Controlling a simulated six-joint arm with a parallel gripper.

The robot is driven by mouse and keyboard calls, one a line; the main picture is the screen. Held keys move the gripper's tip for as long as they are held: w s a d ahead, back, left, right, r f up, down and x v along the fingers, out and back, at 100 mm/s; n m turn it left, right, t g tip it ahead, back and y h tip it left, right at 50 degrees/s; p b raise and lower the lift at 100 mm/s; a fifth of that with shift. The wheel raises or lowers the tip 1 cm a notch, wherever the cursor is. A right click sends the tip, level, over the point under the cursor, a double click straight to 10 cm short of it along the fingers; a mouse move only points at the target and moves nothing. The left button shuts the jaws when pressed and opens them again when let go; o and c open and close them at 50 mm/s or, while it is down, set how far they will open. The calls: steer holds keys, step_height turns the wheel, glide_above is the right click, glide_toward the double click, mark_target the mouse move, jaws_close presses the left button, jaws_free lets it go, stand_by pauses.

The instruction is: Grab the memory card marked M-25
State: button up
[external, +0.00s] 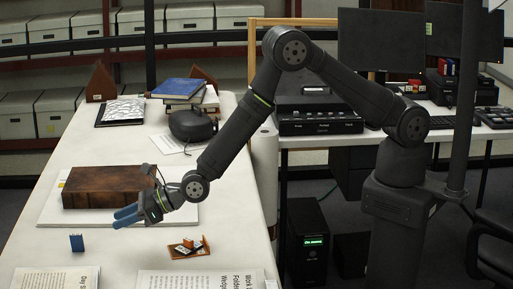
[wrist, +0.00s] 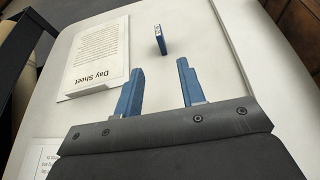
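A small blue card-like block (external: 77,242) stands upright on the white table at the front left. In the wrist view the blue block (wrist: 162,45) has a white label on its top edge, with marks too small to read, so I cannot confirm M-25. My gripper (external: 126,215) is above the table, to the right of the block and higher than it. In the wrist view my gripper (wrist: 160,68) has its two blue fingers apart with nothing between them. The block lies beyond the fingertips, roughly in line with the gap.
A brown book (external: 108,186) lies on a white board behind my gripper. A small wooden holder (external: 188,247) with dark pieces sits to the right. A "Day Sheet" page (wrist: 98,56) lies beside the block. Printed sheets (external: 200,279) line the front. Bare table surrounds the block.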

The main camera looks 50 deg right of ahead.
mark_target(78, 234)
steer(key=x, duration=1.4)
steer(key=shift+w+a+f, duration=0.1)
steer(key=shift+f, duration=0.05)
steer(key=shift+c, duration=0.5)
jaws_close()
